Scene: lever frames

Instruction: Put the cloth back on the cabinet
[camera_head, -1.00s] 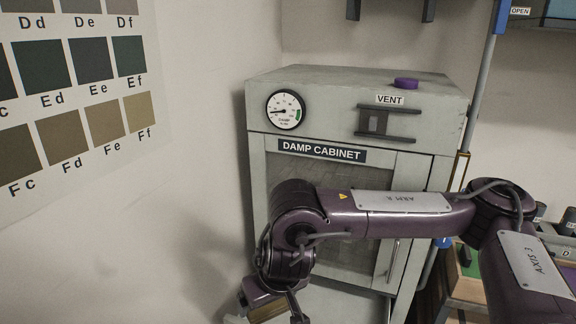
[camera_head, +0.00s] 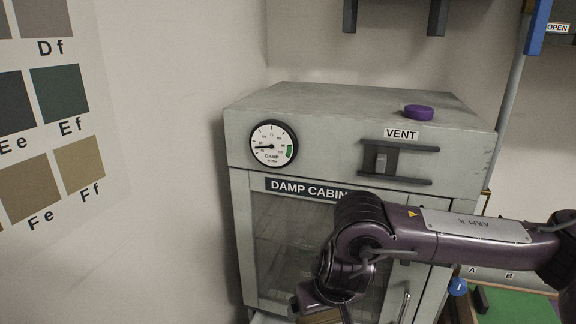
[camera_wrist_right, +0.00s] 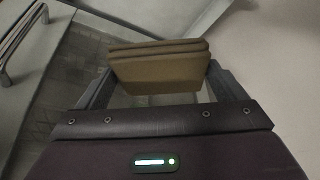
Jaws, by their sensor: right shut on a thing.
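The cloth (camera_wrist_right: 160,70) is a folded, layered tan-brown pad. It is clamped between the two fingers of my right gripper (camera_wrist_right: 163,82) in the right wrist view. In the head view only part of the cloth (camera_head: 322,316) shows at the bottom edge, below my purple wrist. The grey damp cabinet (camera_head: 300,105) stands in front of me, its flat top carrying a purple disc (camera_head: 418,112). My right arm crosses in front of its glass door, so the held cloth is below the top. My left gripper is not in view.
The cabinet front has a dial gauge (camera_head: 273,144), a vent slider (camera_head: 382,160) and a door handle (camera_head: 404,303). Dark brackets (camera_head: 436,18) hang on the wall above. The cabinet top is mostly clear. A green mat (camera_head: 515,306) lies at lower right.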

